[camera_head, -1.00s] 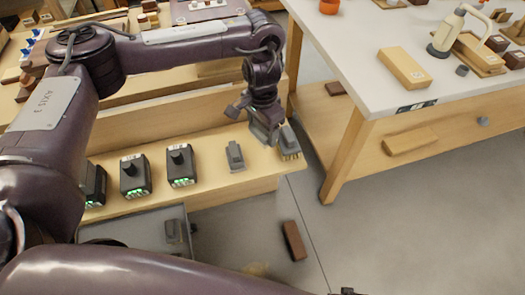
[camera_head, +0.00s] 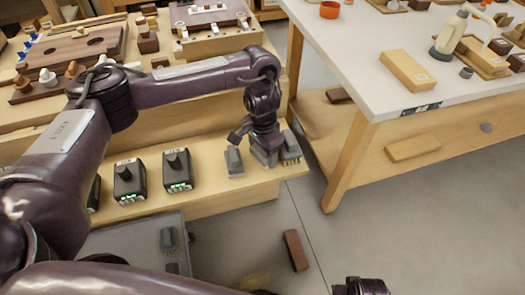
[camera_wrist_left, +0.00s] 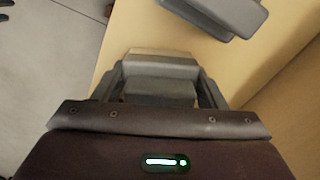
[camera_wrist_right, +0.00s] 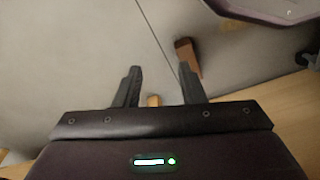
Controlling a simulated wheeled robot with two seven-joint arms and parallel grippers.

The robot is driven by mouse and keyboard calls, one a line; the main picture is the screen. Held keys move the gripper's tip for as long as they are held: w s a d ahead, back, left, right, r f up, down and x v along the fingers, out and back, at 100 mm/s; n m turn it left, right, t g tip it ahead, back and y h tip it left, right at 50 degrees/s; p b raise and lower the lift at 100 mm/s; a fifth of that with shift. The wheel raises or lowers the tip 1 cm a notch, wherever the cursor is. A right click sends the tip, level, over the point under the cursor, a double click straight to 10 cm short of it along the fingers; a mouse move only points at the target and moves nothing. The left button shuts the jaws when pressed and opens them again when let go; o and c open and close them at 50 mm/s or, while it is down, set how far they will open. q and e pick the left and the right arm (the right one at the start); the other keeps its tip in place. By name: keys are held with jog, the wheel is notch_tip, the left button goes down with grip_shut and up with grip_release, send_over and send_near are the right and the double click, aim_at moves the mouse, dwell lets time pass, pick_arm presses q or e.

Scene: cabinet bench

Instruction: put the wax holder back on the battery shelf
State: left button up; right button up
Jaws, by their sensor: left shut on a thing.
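My left gripper (camera_head: 262,146) is at the right end of the wooden battery shelf (camera_head: 207,185). It is shut on a grey block with a pale edge, which I take as the wax holder (camera_wrist_left: 160,68); the fingers hide part of it. It is low, at or just above the shelf surface; I cannot tell whether it touches. A grey-topped brush (camera_head: 290,148) stands close on its right. Another grey holder (camera_head: 234,162) stands on its left. My right gripper (camera_wrist_right: 157,85) is open and empty, over the floor.
Black batteries with green lights (camera_head: 178,171) stand on the shelf to the left. A grey tray (camera_head: 130,240) lies below with small grey pieces in it. A brown block (camera_head: 295,250) lies on the floor. A white-topped table (camera_head: 400,60) stands to the right.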

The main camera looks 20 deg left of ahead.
pick_arm(q)
jog(key=shift+f, duration=0.1)
jog(key=o, duration=1)
jog(key=shift+o, duration=0.2)
jog(key=shift+r, duration=0.4)
notch_tip(320, 180, up, 7)
jog(key=p, duration=0.3)
jog(key=shift+f, duration=0.1)
notch_tip(320, 180, up, 4)
jog(key=shift+f+p, duration=0.1)
jog(key=shift+p, duration=0.8)
jog(key=shift+r, duration=0.4)
pick_arm(e)
jog(key=s+d+f, duration=0.3)
jog(key=s+f, duration=0.3)
jog(key=f, duration=0.4)
jog(key=shift+s+d, duration=0.15)
jog(key=shift+s, duration=0.05)
